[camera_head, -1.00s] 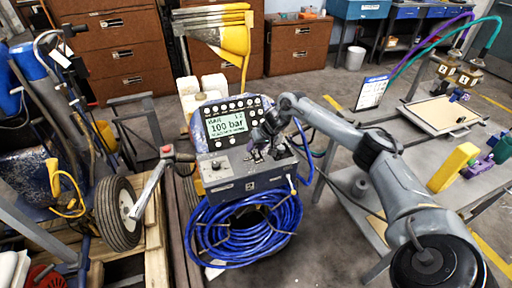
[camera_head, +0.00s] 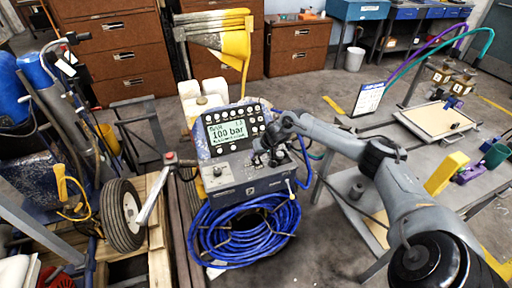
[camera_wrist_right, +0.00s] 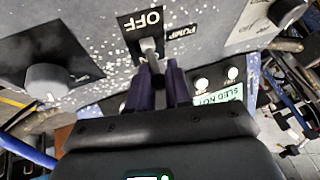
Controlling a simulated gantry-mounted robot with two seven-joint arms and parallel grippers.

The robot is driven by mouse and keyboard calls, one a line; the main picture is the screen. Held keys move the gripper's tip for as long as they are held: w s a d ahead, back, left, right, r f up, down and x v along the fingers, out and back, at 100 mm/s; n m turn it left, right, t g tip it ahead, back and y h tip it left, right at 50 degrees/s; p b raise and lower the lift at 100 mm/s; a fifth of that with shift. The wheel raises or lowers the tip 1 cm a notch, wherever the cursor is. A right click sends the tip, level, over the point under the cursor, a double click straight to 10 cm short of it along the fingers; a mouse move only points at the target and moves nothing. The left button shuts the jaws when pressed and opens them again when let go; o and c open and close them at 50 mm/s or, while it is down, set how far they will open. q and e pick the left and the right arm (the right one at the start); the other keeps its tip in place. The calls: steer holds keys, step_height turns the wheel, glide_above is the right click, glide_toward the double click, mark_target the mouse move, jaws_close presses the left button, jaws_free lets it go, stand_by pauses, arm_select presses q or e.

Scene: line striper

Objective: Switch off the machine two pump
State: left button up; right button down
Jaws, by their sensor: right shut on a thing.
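The machine two control box (camera_head: 240,178) stands at the centre of the head view, below a display (camera_head: 228,132) that reads 100 bar. My right gripper (camera_head: 268,157) is at the box's upper panel. In the right wrist view, the fingers of this gripper (camera_wrist_right: 160,72) are shut on the small pump switch (camera_wrist_right: 149,46). The black OFF label (camera_wrist_right: 143,20) and the PUMP label (camera_wrist_right: 182,33) are beside the switch. The fingers partly hide the switch, and I cannot tell its position. My left gripper is not in view.
A grey knob (camera_wrist_right: 47,80) sits on a black plate beside the switch. A coiled blue hose (camera_head: 240,232) hangs below the box. A wheel (camera_head: 122,214) and a lever with a red end (camera_head: 168,157) stand to the left. A grey table (camera_head: 350,190) is on the right.

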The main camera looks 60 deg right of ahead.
mark_target(259, 166)
steer(key=shift+s+a+r+t+h+p, duration=0.1)
steer(key=shift+s+a+t+h+p, duration=0.4)
steer(key=shift+p, duration=1.7)
steer(key=shift+s+d+r+t+h+p, duration=0.1)
steer(key=shift+t+h+p, duration=0.4)
steer(key=shift+p, duration=1.65)
steer(key=shift+s+a+f+n+t+h+p, duration=0.1)
steer(key=shift+s+a+n+t+h+p, duration=0.15)
steer(key=shift+t+p, duration=0.5)
steer(key=shift+f+t+h, duration=0.15)
steer(key=shift+t+h, duration=0.1)
steer(key=shift+t, duration=0.1)
steer(key=shift+s+a+f+n+t+h+b, duration=0.15)
steer(key=shift+n+t+h+b, duration=0.1)
steer(key=shift+t, duration=0.2)
steer(key=shift+s+a+n+t+h+b, duration=0.15)
steer(key=shift+t+h, duration=0.1)
steer(key=shift+t, duration=0.2)
steer(key=shift+s+t+h+b, duration=0.2)
steer(key=shift+t+h+b, duration=0.15)
steer(key=shift+t, duration=0.25)
steer(key=c, duration=1.1)
jaws_free()
